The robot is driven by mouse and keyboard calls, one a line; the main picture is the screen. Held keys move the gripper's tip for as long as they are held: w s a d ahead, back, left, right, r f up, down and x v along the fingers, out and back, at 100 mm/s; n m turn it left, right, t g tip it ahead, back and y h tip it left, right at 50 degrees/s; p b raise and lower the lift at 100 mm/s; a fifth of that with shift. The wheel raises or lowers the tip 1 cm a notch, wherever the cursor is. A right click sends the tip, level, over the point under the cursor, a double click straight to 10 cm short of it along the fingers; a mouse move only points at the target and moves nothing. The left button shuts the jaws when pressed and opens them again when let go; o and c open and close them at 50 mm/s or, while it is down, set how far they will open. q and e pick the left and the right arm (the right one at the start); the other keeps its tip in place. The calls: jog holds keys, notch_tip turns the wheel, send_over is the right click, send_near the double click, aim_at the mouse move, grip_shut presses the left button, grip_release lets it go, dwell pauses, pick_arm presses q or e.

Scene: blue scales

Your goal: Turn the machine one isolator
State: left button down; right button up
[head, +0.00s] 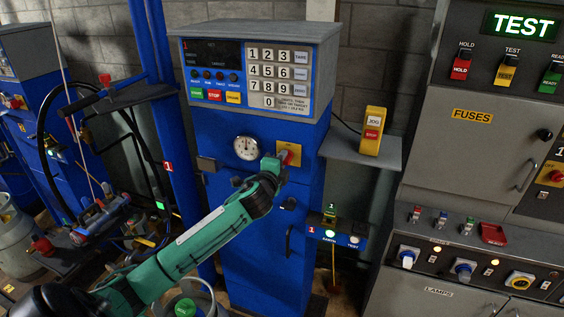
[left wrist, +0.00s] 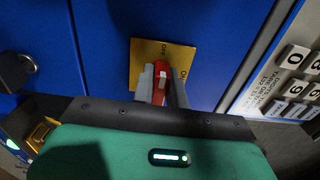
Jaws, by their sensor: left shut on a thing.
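The isolator on the blue machine one cabinet (head: 262,240) has a red handle (head: 293,151) on a yellow plate (head: 292,146). In the left wrist view the red handle (left wrist: 162,80) sits in front of the yellow plate (left wrist: 147,52), which carries OFF and ON lettering. My left gripper (head: 282,160) is at the isolator, its fingers (left wrist: 162,90) shut on either side of the red handle. The fingers and wrist hide part of the handle, and its exact angle is hard to tell. My right gripper is out of view.
A round gauge (head: 247,147) is left of the isolator, with a keypad panel (head: 281,72) above. A yellow JOG/STOP box (head: 373,131) stands on a shelf at right. A grey fuse cabinet (head: 470,150) is further right. Hoses and a rack (head: 120,190) crowd the left.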

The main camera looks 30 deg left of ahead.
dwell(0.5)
pick_arm(q)
jog(key=c, duration=1.4)
grip_release()
jog(key=b+v, duration=0.4)
jog(key=v, duration=1)
jog(key=shift+w+a+f, duration=0.1)
jog(key=shift+a+f, duration=0.05)
